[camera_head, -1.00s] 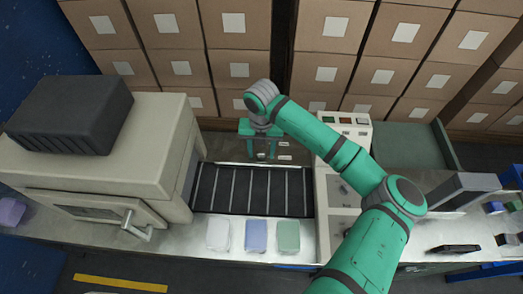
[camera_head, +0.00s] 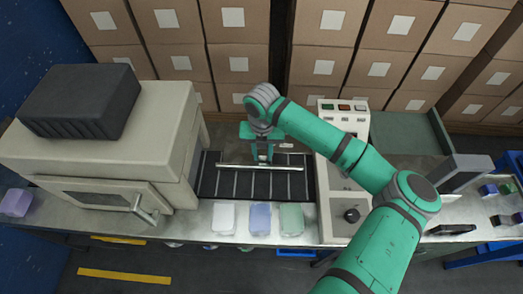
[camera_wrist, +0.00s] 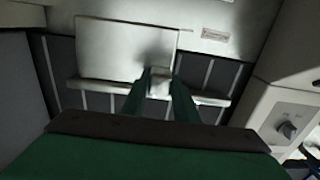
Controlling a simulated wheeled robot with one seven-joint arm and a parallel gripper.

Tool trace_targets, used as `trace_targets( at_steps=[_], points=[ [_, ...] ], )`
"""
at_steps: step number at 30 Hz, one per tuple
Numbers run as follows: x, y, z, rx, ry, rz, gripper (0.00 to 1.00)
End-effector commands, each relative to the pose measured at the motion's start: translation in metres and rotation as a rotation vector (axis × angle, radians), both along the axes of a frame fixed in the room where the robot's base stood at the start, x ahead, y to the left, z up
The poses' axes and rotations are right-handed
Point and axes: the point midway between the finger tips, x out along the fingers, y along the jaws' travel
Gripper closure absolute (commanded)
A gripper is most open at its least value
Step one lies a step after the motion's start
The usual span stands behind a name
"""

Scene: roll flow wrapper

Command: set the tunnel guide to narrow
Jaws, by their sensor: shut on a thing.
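The tunnel guide (camera_head: 235,166) is a pale straight bar lying crosswise over the dark slatted conveyor belt (camera_head: 240,187). Belt shows both behind and in front of it. My gripper (camera_head: 263,156) points down at the middle of the bar. In the wrist view my gripper (camera_wrist: 160,76) is shut on a small pale tab (camera_wrist: 159,86) at the guide (camera_wrist: 100,87). A flat pale plate (camera_wrist: 120,45) lies behind the bar there. The forearm hides part of the machine to the right.
A beige housing (camera_head: 110,150) stands left of the belt, with a handle (camera_head: 146,209). A control box (camera_head: 342,112) and a panel with a dark knob (camera_head: 351,215) stand right. White, blue (camera_head: 260,219) and green packs lie on the front ledge. Stacked cartons line the back.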

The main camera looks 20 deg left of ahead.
Motion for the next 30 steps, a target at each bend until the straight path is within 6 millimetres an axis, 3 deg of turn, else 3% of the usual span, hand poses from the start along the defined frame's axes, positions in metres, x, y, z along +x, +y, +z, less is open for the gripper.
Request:
trace_targets(
  at_steps=[6, 7, 9, 20, 30],
  points=[
    [-0.008, -0.003, -0.002, 0.006, 0.022, 0.001, 1.00],
    [-0.008, -0.004, -0.002, 0.007, 0.023, 0.000, 0.66],
    [-0.008, -0.005, -0.002, 0.007, 0.022, -0.003, 0.55],
    [-0.005, -0.006, 0.003, 0.008, 0.016, -0.007, 0.55],
    [-0.004, -0.006, 0.059, 0.007, 0.013, -0.004, 0.55]
  ],
)
